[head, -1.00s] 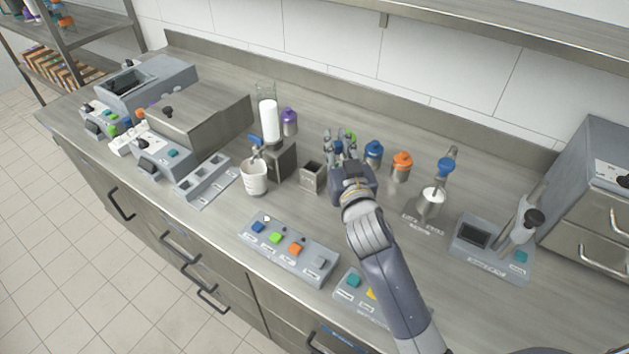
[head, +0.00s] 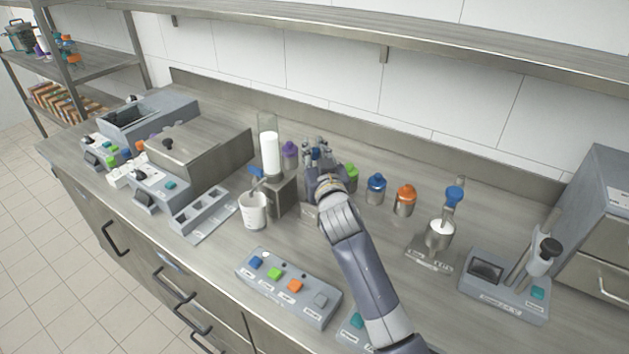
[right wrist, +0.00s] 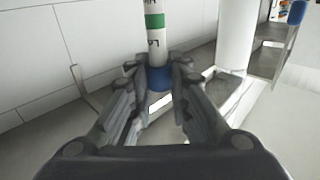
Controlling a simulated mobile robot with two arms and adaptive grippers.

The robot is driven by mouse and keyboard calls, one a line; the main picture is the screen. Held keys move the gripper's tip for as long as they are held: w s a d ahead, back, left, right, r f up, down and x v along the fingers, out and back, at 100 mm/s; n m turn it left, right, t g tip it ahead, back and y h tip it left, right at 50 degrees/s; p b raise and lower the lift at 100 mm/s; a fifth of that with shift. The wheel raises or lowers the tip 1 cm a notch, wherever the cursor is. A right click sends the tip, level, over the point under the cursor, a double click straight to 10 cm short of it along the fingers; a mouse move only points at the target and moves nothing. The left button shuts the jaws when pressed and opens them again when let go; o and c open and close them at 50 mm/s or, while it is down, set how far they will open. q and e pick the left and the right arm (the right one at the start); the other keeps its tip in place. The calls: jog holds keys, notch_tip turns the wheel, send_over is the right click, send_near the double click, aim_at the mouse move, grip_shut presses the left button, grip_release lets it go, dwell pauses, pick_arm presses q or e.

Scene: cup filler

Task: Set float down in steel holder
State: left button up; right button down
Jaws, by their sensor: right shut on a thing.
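My right gripper (head: 317,152) is above the counter, right of the white cylinder. It is shut on the float, whose blue bulb (right wrist: 159,79) shows between the fingertips in the right wrist view. The float's white stem with a green band (right wrist: 154,22) rises upright above the bulb. In the head view the float is hidden by the gripper. A small square steel holder (head: 309,213) stands below my gripper on the counter, mostly covered by my wrist. The float is apart from it, as far as I can tell. My left gripper is out of view.
A white cylinder (head: 270,154) on a grey block stands left of my gripper, with a white cup (head: 253,211) in front. Purple (head: 289,152), green (head: 350,174), blue (head: 376,186) and orange (head: 405,197) capped bottles stand behind and right. A button panel (head: 288,287) lies in front.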

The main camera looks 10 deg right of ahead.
notch_tip(320, 180, down, 2)
jog(key=shift+b, duration=0.55)
notch_tip(320, 180, down, 3)
jog(key=shift+r+b, duration=0.1)
jog(key=shift+b, duration=1.15)
jog(key=shift+s, duration=0.1)
jog(key=c, duration=1.5)
grip_release()
